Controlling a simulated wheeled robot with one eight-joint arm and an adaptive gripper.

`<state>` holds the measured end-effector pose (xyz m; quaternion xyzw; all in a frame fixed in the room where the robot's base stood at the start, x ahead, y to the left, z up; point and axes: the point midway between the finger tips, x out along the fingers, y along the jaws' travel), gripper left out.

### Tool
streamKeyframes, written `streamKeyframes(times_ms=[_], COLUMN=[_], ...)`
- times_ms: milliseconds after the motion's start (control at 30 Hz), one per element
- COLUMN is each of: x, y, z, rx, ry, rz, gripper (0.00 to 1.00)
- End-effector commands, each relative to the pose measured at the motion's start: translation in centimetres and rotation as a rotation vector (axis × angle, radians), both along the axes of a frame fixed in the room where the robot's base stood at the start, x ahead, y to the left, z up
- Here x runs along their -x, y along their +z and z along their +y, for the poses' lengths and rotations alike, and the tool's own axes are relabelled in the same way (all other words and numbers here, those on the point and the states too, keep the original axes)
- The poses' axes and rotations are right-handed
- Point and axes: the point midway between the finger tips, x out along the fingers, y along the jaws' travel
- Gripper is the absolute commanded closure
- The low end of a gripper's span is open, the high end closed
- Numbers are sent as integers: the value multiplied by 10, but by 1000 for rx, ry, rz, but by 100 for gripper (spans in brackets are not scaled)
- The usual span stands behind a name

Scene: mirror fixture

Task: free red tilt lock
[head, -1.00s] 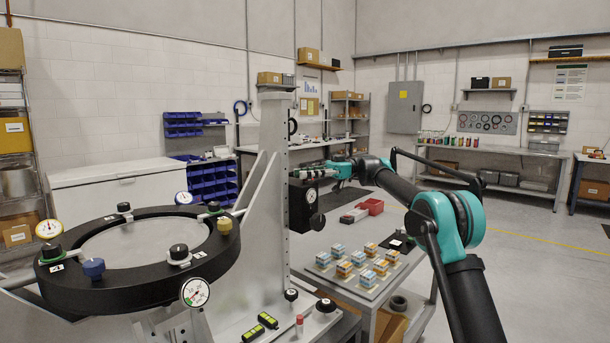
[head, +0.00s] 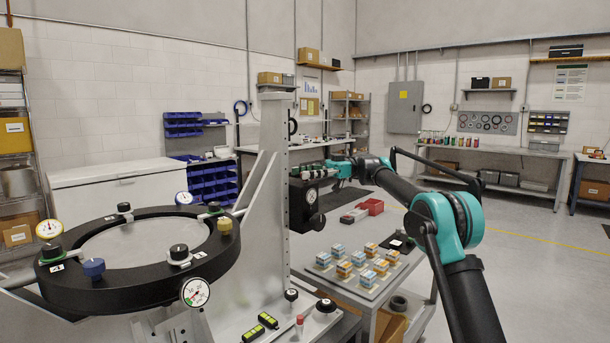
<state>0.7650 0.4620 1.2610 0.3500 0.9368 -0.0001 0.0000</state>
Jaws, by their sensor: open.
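The mirror fixture has a black ring (head: 120,286) at the left, carrying several clamps, knobs and dial gauges, beside a tall grey upright (head: 268,180). A small red-topped cylinder (head: 299,322) stands on the base plate at the bottom; it is the only red part I see on the fixture, and I cannot tell whether it is the tilt lock. A black box with a dial (head: 303,212) is on the right side of the upright. My gripper (head: 305,173) is open at the top of this box; its fingertips are small, and contact cannot be told.
Black knobs (head: 325,306) and two green-and-black levels (head: 260,327) are on the base plate near the red-topped cylinder. A cart (head: 352,291) with several small boxes stands right of the fixture, below my arm. Open floor lies farther right.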

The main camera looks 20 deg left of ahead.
Motion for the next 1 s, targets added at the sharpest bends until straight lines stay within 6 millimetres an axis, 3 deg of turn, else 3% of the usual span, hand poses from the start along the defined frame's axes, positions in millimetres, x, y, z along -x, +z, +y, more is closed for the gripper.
streamKeyframes(times_ms=[500,733,1000], x=[0,0,0], y=[76,93,97], z=[0,0,0], rx=[0,0,0], ry=[0,0,0], rz=[0,0,0], gripper=[51,51,51])
